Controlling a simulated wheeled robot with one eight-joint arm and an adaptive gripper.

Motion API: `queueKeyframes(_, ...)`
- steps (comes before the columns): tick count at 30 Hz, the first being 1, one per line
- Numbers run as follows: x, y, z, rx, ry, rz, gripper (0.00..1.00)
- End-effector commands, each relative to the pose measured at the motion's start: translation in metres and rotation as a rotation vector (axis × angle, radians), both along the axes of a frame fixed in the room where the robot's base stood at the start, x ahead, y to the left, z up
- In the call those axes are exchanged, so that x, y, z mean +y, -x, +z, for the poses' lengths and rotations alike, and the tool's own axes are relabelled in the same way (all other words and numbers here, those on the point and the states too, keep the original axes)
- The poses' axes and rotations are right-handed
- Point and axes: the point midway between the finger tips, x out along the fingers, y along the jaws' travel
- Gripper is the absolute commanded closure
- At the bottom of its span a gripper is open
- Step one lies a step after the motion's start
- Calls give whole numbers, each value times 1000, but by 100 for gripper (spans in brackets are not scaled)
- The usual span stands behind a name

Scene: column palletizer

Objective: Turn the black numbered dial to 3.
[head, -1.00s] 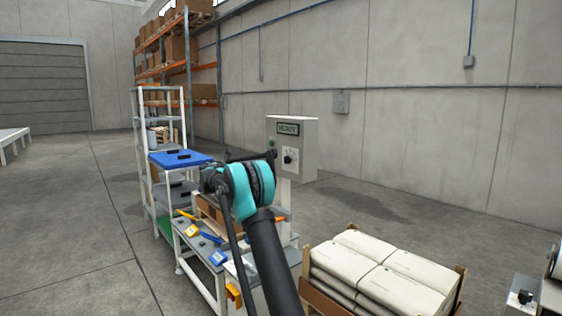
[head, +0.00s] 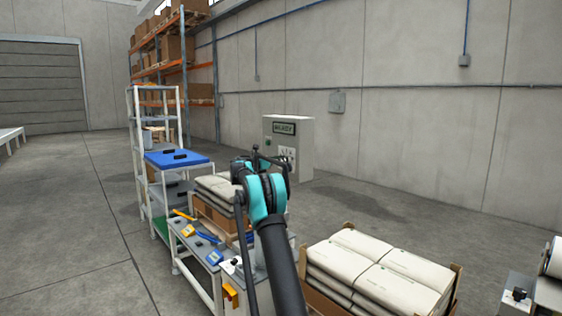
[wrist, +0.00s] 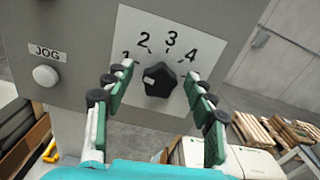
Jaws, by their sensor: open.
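The black numbered dial (wrist: 160,79) is on a white plate marked 1, 2, 3 and 4 in the wrist view. Its white pointer mark is on its left side, nearest the 1 and away from the 3. My gripper (wrist: 157,82) is open, with one green-padded finger to the left of the dial and one to the right. Gaps show between the fingers and the dial. In the head view my arm's end is in front of the grey control box (head: 303,148), with the dial plate partly hidden.
A white JOG button (wrist: 45,76) is left of the dial on the same panel. A green-lettered display (head: 284,128) is on the box above. A crate of white sacks (head: 350,262) stands at right, and a bench with tools (head: 200,248) at left.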

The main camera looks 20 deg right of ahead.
Motion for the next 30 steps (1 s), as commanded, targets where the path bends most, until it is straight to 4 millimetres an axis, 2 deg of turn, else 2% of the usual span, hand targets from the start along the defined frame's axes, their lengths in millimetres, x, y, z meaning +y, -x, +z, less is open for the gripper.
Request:
queueKeyframes(9,-2,-1,0,0,0,0,46)
queueKeyframes(21,-1,-1,0,0,0,0,95)
queueKeyframes(30,-1,0,0,-37,-13,0,95)
